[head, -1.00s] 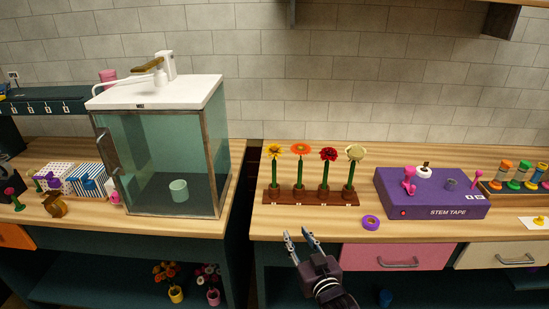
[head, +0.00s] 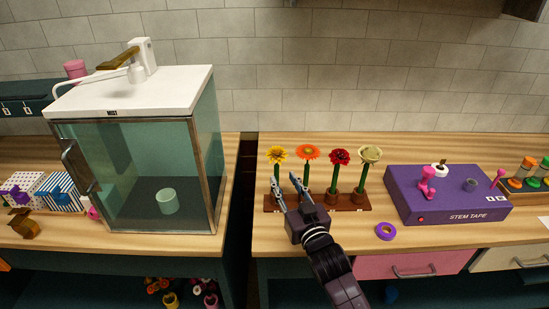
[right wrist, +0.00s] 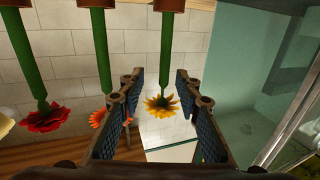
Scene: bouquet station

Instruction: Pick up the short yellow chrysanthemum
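The yellow flower (head: 277,155) stands upright on its green stem at the left end of a brown rack (head: 340,204). My right gripper (head: 284,181) is open and empty, in front of the rack's left end and low by this stem. In the right wrist view, which is upside down, the yellow flower (right wrist: 160,104) and its stem line up in the gap between the open fingers (right wrist: 159,80). Neither finger visibly touches the stem; I cannot tell how deep it lies between them. My left gripper is not in view.
An orange flower (head: 307,152), a red flower (head: 340,157) and a cream flower (head: 371,154) stand to the right in the same rack. A purple tape roll (head: 386,231) and the stem tape box (head: 450,200) are further right. A glass cabinet (head: 140,170) stands left, across a counter gap.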

